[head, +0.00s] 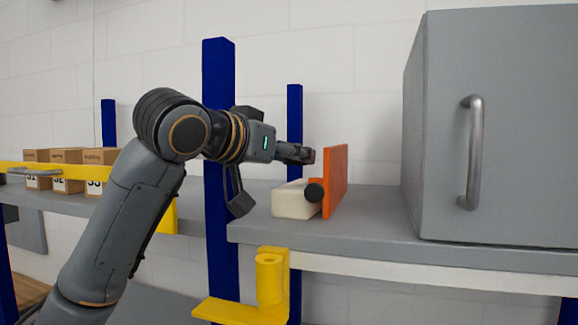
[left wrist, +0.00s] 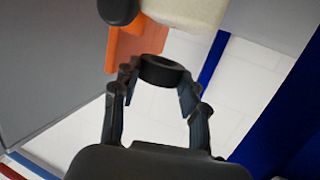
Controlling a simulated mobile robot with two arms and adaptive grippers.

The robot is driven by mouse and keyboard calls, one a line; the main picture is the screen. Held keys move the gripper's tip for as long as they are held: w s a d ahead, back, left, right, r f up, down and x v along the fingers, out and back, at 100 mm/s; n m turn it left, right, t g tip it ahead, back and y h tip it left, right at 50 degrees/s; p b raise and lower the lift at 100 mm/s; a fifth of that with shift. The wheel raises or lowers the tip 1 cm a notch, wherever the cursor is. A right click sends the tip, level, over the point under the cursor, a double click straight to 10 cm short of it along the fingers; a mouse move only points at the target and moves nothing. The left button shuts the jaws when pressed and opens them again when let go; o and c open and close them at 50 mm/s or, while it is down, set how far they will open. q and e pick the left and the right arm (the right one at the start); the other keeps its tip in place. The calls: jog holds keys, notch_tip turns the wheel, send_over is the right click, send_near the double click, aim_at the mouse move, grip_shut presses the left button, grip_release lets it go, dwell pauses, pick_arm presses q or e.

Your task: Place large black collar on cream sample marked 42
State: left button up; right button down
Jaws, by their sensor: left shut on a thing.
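The cream sample (head: 294,200) is a pale block lying on the grey shelf. It also shows at the top of the left wrist view (left wrist: 187,12). No number is readable on it from here. My left gripper (head: 302,154) is shut on a large black collar, a thick ring seen between the fingertips (left wrist: 161,70) in the left wrist view. The gripper holds it above the shelf, close to the upright orange plate (head: 336,180) and apart from the sample. The collar is hard to make out in the head view. My right gripper is not in view.
A small black round piece (head: 315,193) sits at the sample's near end, by the orange plate. A large grey cabinet (head: 500,120) with a handle stands at right. Blue posts (head: 219,180) rise at left. A yellow bracket (head: 270,270) juts below the shelf edge. Several numbered boxes (head: 70,160) stand far left.

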aim_at(289, 188)
pick_arm(q)
jog(key=f+p, duration=0.2)
jog(key=shift+w+f, duration=0.3)
jog(key=shift+a+f, duration=0.1)
jog(key=shift+f, duration=0.45)
jog(key=shift+f, duration=0.2)
jog(key=o, duration=0.9)
jog(key=shift+c, duration=0.2)
